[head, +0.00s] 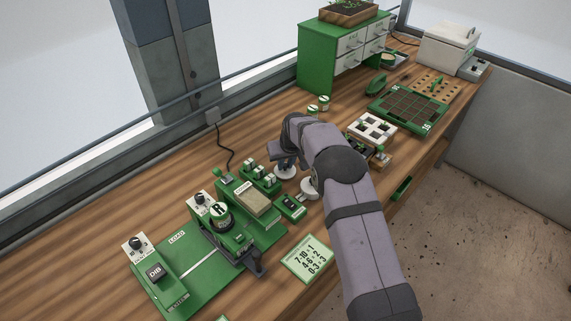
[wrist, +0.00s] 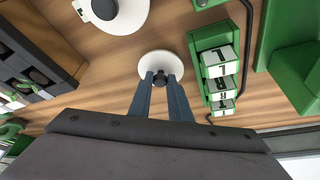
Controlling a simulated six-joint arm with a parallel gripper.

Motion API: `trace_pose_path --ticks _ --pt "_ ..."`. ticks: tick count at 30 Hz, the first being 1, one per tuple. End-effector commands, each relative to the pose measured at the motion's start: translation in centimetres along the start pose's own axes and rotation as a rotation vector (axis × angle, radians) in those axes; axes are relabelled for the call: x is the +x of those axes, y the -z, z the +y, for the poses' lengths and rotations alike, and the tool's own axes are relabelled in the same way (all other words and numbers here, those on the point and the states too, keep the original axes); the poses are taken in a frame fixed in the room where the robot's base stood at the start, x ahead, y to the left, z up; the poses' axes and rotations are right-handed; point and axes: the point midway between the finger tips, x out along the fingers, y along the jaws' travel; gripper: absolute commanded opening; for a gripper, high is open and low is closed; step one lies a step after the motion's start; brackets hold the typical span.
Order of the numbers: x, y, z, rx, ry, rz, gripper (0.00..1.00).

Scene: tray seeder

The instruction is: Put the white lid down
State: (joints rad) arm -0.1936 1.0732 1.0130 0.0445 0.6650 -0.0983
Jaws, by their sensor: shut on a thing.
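The white lid (wrist: 150,64) is a round disc with a dark knob (wrist: 160,79). My gripper (wrist: 160,84) is shut on that knob, with one finger on each side. In the head view the lid (head: 285,176) shows under my gripper (head: 285,163), level and at or just above the bare wood. I cannot tell whether it touches the table. A second white round piece (wrist: 128,14) with a dark top is close by; in the head view it (head: 308,190) is partly behind my arm.
A white four-hole tray (head: 371,128) and a green drawer cabinet (head: 318,60) stand farther back. Bare wood (head: 262,127) lies behind the lid.

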Motion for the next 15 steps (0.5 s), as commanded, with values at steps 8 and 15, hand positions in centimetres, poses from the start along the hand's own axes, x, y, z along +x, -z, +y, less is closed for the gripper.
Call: trace_pose_path --ticks 8,15 --pt "1.1 -0.4 0.0 0.0 0.0 0.002 0.0" --pt "1.4 -0.6 0.0 0.0 0.0 0.002 0.0"
